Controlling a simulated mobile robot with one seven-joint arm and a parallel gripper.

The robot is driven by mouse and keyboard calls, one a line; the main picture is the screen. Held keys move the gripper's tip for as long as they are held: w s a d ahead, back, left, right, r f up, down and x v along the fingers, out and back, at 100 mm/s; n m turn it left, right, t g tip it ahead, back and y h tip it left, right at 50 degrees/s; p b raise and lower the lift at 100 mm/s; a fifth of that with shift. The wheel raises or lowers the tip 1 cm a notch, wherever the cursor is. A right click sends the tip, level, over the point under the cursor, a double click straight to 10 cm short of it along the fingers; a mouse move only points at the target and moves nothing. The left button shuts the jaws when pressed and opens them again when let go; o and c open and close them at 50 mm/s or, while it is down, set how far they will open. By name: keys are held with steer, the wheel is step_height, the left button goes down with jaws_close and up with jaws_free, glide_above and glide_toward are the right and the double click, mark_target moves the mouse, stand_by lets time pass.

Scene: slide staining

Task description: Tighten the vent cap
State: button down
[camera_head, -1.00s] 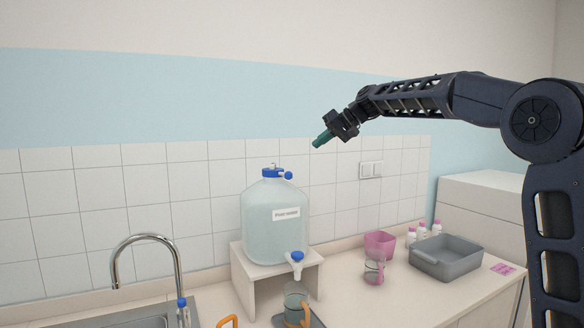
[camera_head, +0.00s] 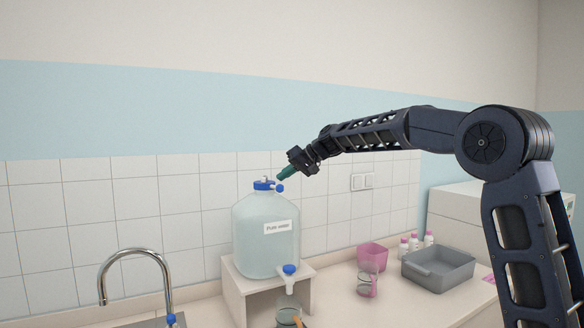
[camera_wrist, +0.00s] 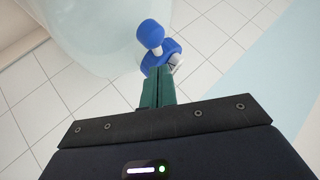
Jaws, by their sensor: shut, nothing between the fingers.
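A translucent carboy (camera_head: 266,238) with a white label stands on a small white stand. Its blue main cap (camera_head: 264,185) is on top, with a small blue vent cap (camera_head: 280,188) sticking out at the right side. In the wrist view the small round blue cap (camera_wrist: 150,33) and a larger blue cap part (camera_wrist: 160,58) lie just beyond my fingertips. My gripper (camera_head: 281,176) has green fingers, pressed together and empty, pointing down-left just above and right of the vent cap. It also shows in the wrist view (camera_wrist: 157,75). Whether the fingertips touch the cap I cannot tell.
The white stand (camera_head: 240,287) holds the carboy; its blue-topped spigot (camera_head: 289,270) hangs over a glass beaker (camera_head: 289,316). A pink container (camera_head: 372,256), bottles (camera_head: 414,243) and a grey tub (camera_head: 438,268) stand to the right. A tap (camera_head: 135,252) is at left.

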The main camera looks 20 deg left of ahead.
mark_target(267, 188)
steer(key=shift+s+a+f, duration=0.15)
steer(key=shift+f, duration=0.25)
steer(key=shift+s+a+f, duration=0.1)
steer(key=shift+s+f, duration=0.05)
steer(key=shift+f, duration=0.2)
steer(key=shift+s+a+m+t, duration=0.1)
steer(key=shift+s+m+t, duration=0.35)
steer(key=shift+m+t, duration=0.15)
steer(key=shift+s+a+m+t, duration=0.15)
steer(key=shift+s+m+t, duration=0.2)
steer(key=shift+m+t, duration=0.15)
steer(key=shift+s+a+m+t+h, duration=0.25)
steer(key=shift+s+m+t, duration=0.15)
steer(key=shift+m+t, duration=0.2)
steer(key=shift+s+a+m+t+h, duration=0.25)
steer(key=shift+s+m+t, duration=0.1)
steer(key=shift+m+t, duration=0.2)
steer(key=shift+s+a, duration=0.85)
steer(key=shift+a, duration=0.1)
steer(key=shift+s+a, duration=0.25)
steer(key=shift+a, duration=0.25)
steer(key=shift+s+a, duration=0.25)
steer(key=shift+a, duration=0.25)
steer(key=shift+s+a+f, duration=0.15)
steer(key=shift+a, duration=0.05)
steer(key=shift+w, duration=0.2)
